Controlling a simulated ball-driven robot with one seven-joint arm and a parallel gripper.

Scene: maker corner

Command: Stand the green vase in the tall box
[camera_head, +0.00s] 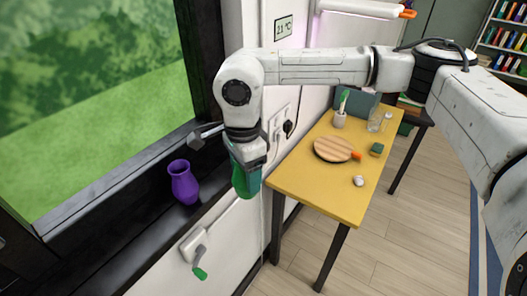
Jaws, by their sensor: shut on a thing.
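The green vase (246,182) hangs below my gripper (249,160), which is shut on its upper part. The vase is in the air, between the window sill and the near left edge of the yellow table, roughly upright. The gripper jaws and the wrist hide its top. I cannot make out a tall box for certain in this view.
A purple vase (184,184) stands on the dark window sill (125,236) to the left. The yellow table (310,188) bears a round wooden board (332,148), a green sponge (376,149), a small white thing (358,181) and a cup (339,119). Wooden floor is open at right.

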